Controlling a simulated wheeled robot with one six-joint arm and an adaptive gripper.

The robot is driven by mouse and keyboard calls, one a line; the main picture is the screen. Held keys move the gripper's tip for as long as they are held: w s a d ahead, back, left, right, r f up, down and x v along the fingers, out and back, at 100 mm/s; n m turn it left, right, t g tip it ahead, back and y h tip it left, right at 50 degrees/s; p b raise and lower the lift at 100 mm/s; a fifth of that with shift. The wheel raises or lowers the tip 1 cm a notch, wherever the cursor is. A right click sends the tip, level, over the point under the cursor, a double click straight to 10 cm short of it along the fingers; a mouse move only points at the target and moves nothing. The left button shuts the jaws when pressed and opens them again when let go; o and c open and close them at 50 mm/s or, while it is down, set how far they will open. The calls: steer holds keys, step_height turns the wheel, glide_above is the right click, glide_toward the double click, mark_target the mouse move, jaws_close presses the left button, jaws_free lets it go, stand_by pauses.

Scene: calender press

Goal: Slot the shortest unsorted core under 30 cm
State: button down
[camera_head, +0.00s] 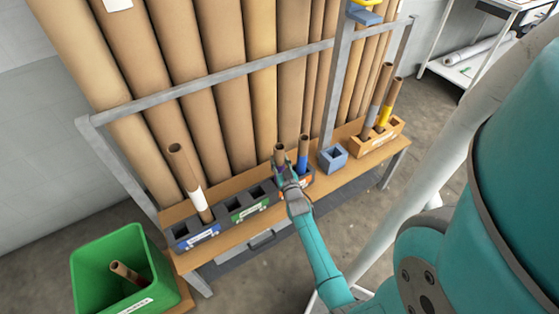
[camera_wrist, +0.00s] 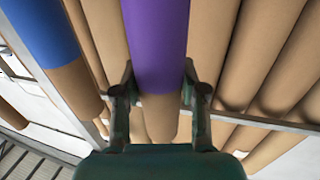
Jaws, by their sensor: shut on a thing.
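My gripper (camera_head: 291,181) is shut on a brown cardboard core with a purple band (camera_wrist: 157,45), which passes between both fingers in the wrist view. In the head view only the open top of this core (camera_head: 279,150) shows above my gripper, over the dark rack with the orange label (camera_head: 308,180). Its lower end is hidden, so I cannot tell whether it sits in a slot. A core with a blue band (camera_head: 302,160) stands right beside it. A core with a white band (camera_head: 190,180) leans in the blue-labelled rack (camera_head: 180,232). The green-labelled rack (camera_head: 246,211) shows empty slots.
A green bin (camera_head: 88,270) at lower left holds a short core (camera_head: 128,274). A small blue block (camera_head: 333,158) stands empty. An orange block (camera_head: 362,147) holds grey-banded and yellow-banded cores. Tall brown rolls (camera_head: 230,90) stand behind a grey rail (camera_head: 215,78).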

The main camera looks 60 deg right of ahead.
steer(key=shift+f, duration=0.45)
steer(key=c, duration=0.6)
jaws_free()
steer(key=shift+o, duration=0.2)
steer(key=shift+s+a, duration=0.1)
steer(key=v, duration=1.1)
steer(key=shift+s+a, duration=0.25)
